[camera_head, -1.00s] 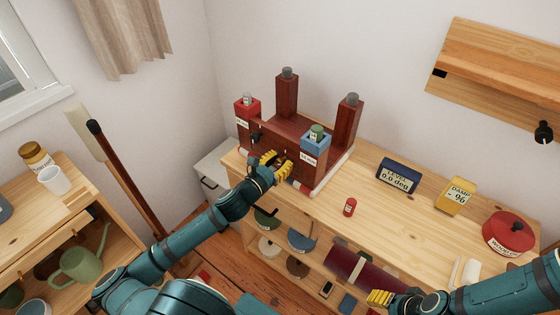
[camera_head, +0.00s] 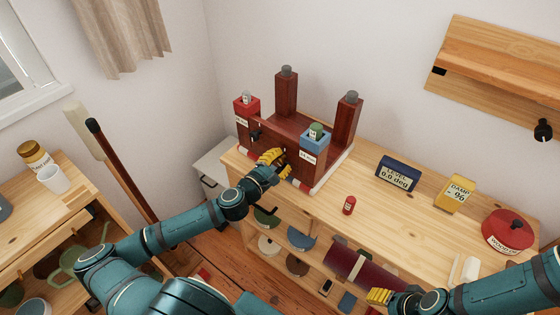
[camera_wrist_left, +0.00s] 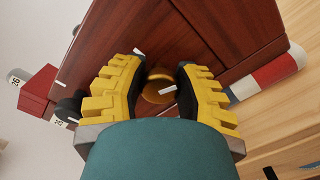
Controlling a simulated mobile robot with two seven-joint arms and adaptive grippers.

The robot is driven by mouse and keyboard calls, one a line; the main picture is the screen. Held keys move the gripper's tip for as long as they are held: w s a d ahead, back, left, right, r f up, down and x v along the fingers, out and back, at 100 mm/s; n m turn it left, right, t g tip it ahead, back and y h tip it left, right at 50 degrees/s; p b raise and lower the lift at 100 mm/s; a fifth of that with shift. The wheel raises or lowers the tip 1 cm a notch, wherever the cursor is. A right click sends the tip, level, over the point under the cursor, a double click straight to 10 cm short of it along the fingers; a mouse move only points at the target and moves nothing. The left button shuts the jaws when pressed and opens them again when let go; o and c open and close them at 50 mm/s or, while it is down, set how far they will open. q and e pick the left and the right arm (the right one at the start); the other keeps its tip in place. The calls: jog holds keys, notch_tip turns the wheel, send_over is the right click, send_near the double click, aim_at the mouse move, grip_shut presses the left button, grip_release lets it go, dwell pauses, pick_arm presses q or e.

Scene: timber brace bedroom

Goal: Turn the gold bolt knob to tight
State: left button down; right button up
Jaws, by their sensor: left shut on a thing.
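The gold bolt knob (camera_wrist_left: 158,88) shows in the left wrist view between the yellow fingers, on the face of the dark red wooden frame (camera_wrist_left: 225,28). White marks lie near the knob; I cannot read a setting from them. In the head view my left gripper (camera_head: 274,157) is at the front of the frame (camera_head: 300,124) and hides the knob. My left gripper (camera_wrist_left: 159,78) is shut on the knob, one finger on each side. My right gripper (camera_head: 380,297) is low at the right, away from the frame; its finger opening is unclear.
A black knob (camera_head: 255,135) is left of my left gripper. A red box (camera_head: 246,106) and blue box (camera_head: 315,138) sit on the frame. A red canister (camera_head: 349,205), level display (camera_head: 398,173) and damp meter (camera_head: 456,194) stand on the bench (camera_head: 390,222).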

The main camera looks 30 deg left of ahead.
pick_arm(q)
jog(key=m, duration=0.3)
jog(key=shift+m+b, duration=0.35)
jog(key=shift+m, duration=0.05)
jog(key=m, duration=0.3)
jog(key=shift+d+f+m+b, duration=0.1)
jog(key=shift+m+b, duration=0.2)
jog(key=m, duration=0.3)
jog(key=shift+f+m, duration=0.1)
jog(key=shift+m, duration=1.6)
jog(key=c, duration=0.6)
grip_release()
